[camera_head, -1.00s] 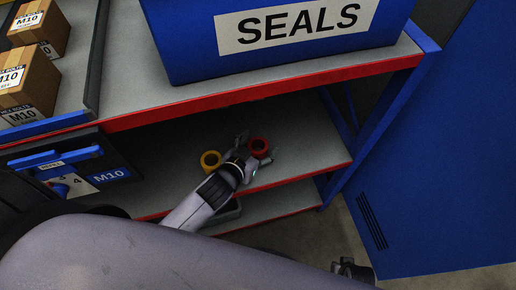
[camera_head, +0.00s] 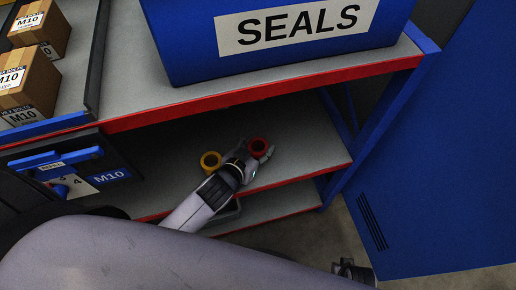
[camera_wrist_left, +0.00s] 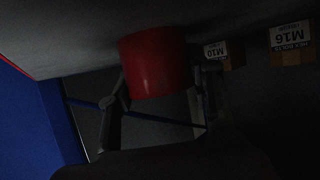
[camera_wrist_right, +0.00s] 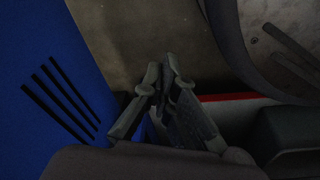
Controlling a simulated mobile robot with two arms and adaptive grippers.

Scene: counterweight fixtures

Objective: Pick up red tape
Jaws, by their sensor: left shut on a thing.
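The red tape (camera_head: 258,144) is a roll on the grey lower shelf (camera_head: 300,150), near its red front edge. My left gripper (camera_head: 256,153) reaches in from the front and is shut on the red tape, one finger at each side. In the left wrist view the red tape (camera_wrist_left: 157,65) sits between the two fingers (camera_wrist_left: 158,96); that view is dark. I cannot tell whether the tape is clear of the shelf. My right gripper (camera_wrist_right: 160,75) is away from the tape, with its fingertips together and nothing seen between them.
The upper shelf, with a red edge (camera_head: 270,92) and a blue SEALS bin (camera_head: 180,60), overhangs the lower one. A blue panel (camera_head: 440,160) stands at right. Free shelf lies right of the tape.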

